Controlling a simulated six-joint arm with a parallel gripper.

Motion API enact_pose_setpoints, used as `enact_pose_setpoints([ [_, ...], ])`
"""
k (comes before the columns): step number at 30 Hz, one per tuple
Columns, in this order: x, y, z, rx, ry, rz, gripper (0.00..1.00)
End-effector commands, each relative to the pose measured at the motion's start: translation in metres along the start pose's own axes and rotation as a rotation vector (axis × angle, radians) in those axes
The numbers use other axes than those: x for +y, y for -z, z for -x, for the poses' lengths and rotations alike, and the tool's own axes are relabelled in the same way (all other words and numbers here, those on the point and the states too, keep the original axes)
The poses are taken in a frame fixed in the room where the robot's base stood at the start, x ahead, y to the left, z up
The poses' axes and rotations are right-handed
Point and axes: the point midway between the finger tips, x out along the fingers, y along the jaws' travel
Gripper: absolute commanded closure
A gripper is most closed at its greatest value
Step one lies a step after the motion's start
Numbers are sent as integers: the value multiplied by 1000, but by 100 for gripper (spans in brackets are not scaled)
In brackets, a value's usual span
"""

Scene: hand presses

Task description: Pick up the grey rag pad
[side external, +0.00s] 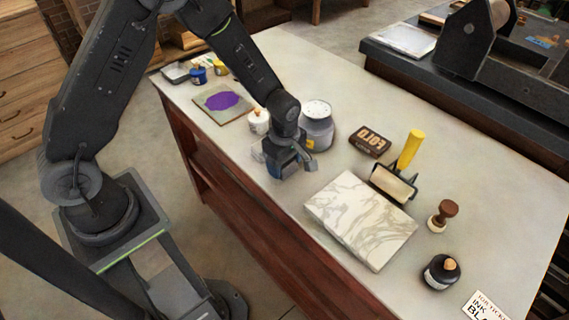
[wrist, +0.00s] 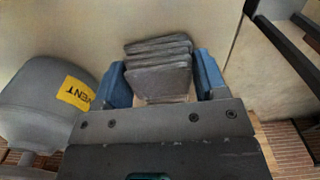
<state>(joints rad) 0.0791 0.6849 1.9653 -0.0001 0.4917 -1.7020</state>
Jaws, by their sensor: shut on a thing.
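The grey rag pad (wrist: 160,68) looks like a small stack of flat grey layers in the wrist view. My gripper (wrist: 161,84) has its blue fingertips on the left and right sides of the pad and is shut on it. In the side external view my gripper (side external: 286,164) is low over the near edge of the bench, in front of the grey solvent can. The pad is mostly hidden by the gripper there, and I cannot tell whether it touches the bench top.
The grey can (side external: 318,127) with a yellow label (wrist: 77,92) stands close beside my gripper. A white tub (side external: 259,122) is also near. A marble slab (side external: 361,218), yellow-handled roller (side external: 397,178) and dark tin (side external: 370,142) lie right. The bench edge is close.

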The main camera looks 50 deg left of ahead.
Motion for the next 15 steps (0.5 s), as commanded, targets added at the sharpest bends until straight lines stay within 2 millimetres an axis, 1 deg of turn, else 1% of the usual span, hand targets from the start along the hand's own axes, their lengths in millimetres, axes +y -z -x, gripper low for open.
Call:
enact_pose_setpoints([
  [5,1,0,25,-1,-6,0,58],
  [7,1,1,40,-1,-6,1,58],
  [9,-5,19,46,0,-3,7,58],
  [15,-18,62,74,0,-5,7,58],
])
